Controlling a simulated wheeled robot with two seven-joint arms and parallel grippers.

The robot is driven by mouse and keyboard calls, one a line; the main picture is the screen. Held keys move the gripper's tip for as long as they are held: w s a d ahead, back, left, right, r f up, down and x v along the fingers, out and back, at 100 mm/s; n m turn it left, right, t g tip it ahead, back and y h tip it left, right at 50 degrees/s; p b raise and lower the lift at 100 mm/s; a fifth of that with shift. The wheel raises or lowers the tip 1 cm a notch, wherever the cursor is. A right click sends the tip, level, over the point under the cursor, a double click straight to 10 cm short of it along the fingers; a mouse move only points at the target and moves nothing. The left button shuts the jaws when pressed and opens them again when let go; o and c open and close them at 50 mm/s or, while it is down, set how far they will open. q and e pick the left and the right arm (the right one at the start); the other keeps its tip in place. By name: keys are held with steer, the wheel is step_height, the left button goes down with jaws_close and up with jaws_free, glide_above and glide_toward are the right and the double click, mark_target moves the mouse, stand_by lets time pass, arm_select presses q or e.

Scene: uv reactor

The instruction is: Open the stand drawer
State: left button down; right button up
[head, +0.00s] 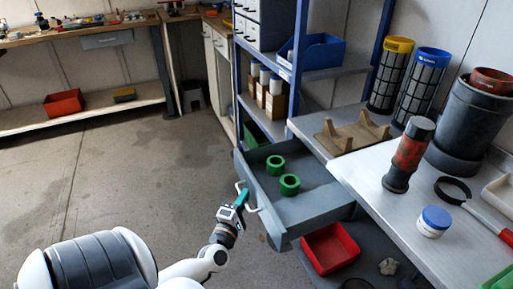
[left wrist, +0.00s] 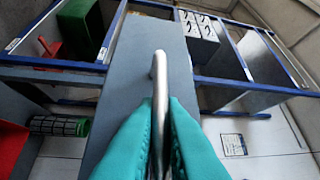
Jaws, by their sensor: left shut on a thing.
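The grey stand drawer (head: 318,199) is pulled well out from under the bench top in the head view, with two green rings (head: 289,184) lying inside. Its front carries pale handles (head: 253,209). My left gripper (head: 241,197), with teal fingers, is at the drawer front. In the left wrist view the teal fingers (left wrist: 160,130) are shut on a metal bar handle (left wrist: 160,75), with the grey drawer front (left wrist: 135,60) behind it. My right gripper is not in view.
The bench (head: 378,178) on the right holds a red-black cylinder (head: 409,155), a blue-lidded jar (head: 433,221) and a wooden stand (head: 352,136). A red bin (head: 330,248) sits below the drawer. The floor (head: 120,165) at left is clear.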

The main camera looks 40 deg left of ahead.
arm_select(q)
steer(key=shift+s+a, duration=0.2)
steer(key=shift+s, duration=0.4)
steer(key=shift+s+a, duration=0.2)
steer(key=shift+s, duration=0.35)
steer(key=shift+f, duration=0.1)
steer(key=c, duration=1.8)
jaws_free()
